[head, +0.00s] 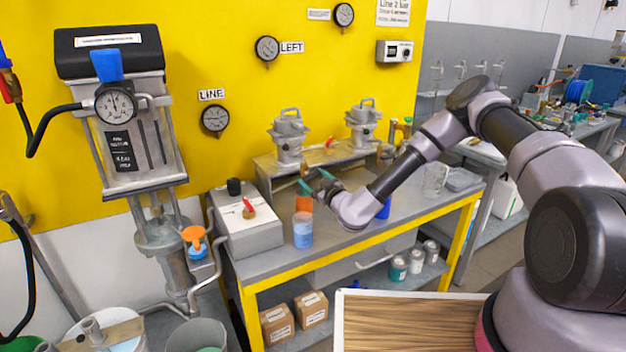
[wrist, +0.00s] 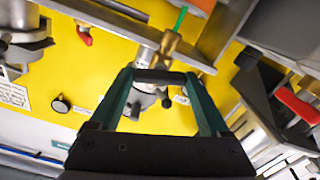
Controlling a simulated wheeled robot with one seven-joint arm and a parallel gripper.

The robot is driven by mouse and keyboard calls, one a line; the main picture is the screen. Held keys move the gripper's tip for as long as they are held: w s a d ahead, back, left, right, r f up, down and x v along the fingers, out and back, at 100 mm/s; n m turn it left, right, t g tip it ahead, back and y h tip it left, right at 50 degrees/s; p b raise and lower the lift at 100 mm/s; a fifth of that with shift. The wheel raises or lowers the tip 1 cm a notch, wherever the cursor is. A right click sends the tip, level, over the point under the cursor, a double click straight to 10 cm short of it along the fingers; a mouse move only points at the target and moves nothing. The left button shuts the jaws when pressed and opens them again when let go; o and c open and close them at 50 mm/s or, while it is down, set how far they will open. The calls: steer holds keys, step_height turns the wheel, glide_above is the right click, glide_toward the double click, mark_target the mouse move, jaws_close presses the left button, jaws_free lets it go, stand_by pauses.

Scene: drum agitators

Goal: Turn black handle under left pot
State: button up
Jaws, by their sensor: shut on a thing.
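The left pot (head: 289,138) is a grey metal vessel on the raised shelf against the yellow wall. My gripper (head: 315,180), with teal fingers, is below and in front of it. In the wrist view, my gripper (wrist: 159,77) is shut on the black handle (wrist: 160,76), a dark bar spanning crosswise between the two fingertips. A brass fitting (wrist: 172,46) with a green stem shows just beyond it. In the head view, the fingers and wrist largely hide the handle. I cannot tell its exact angle there.
The right pot (head: 363,127) stands on the same shelf. An orange cup (head: 304,203) and a blue-filled beaker (head: 302,234) stand close to my gripper. A grey box (head: 246,233) with a red lever is to the left. The wall gauges are above.

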steer(key=n, duration=1.1)
steer(key=shift+f, duration=0.1)
steer(key=shift+n, duration=1.6)
steer(key=o, duration=1.2)
steer(key=v, duration=1.1)
